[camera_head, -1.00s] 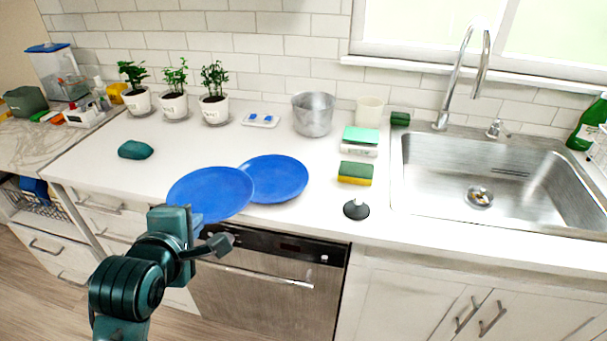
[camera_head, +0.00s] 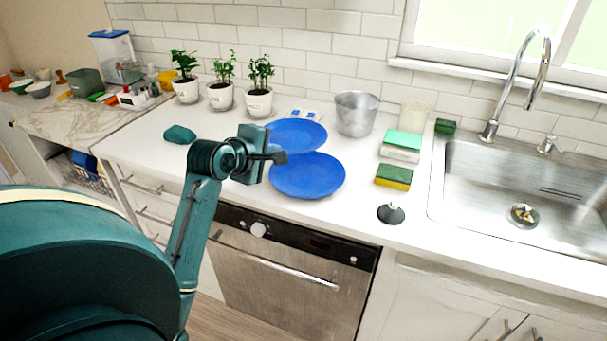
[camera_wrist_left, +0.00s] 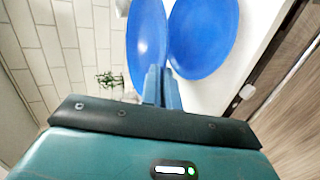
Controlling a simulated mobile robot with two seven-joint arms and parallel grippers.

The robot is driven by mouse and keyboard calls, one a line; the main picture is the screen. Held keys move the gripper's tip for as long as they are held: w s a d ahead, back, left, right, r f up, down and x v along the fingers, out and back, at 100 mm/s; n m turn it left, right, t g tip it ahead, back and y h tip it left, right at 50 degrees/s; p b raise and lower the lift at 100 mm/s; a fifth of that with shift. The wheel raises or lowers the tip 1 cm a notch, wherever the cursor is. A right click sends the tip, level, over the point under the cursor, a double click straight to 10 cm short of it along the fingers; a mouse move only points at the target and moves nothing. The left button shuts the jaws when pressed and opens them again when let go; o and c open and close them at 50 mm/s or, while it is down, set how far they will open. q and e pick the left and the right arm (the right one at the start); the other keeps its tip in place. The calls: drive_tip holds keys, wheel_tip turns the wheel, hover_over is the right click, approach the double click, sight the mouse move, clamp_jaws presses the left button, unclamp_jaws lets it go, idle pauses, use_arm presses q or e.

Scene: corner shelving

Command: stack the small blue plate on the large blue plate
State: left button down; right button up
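The large blue plate (camera_head: 307,177) lies flat on the white counter near its front edge. The small blue plate (camera_head: 300,134) is behind it and appears raised over the counter. My left gripper (camera_head: 280,157) is at the near left rim of the small plate and shut on it. In the left wrist view the fingers (camera_wrist_left: 161,88) are close together at the rim of the small plate (camera_wrist_left: 146,40), which looks tilted. The large plate (camera_wrist_left: 205,35) is to its right there. The exact grip point is partly hidden. My right gripper is not in view.
A metal pot (camera_head: 356,114), potted plants (camera_head: 221,95) and a small blue-and-white item (camera_head: 303,115) stand behind the plates. Sponges (camera_head: 394,177), a black stopper (camera_head: 390,213) and the sink (camera_head: 525,190) are to the right. A teal cloth-like lump (camera_head: 180,134) lies left.

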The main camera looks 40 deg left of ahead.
use_arm(q)
wheel_tip(320, 180, down, 10)
drive_tip(key=shift+a+r, duration=0.15)
drive_tip(key=shift+r, duration=0.05)
drive_tip(key=shift+f, duration=0.25)
drive_tip(key=shift+f, duration=0.3)
drive_tip(key=c, duration=2.1)
unclamp_jaws()
drive_tip(key=shift+f, duration=0.1)
drive_tip(key=o, duration=0.5)
drive_tip(key=shift+c, duration=0.2)
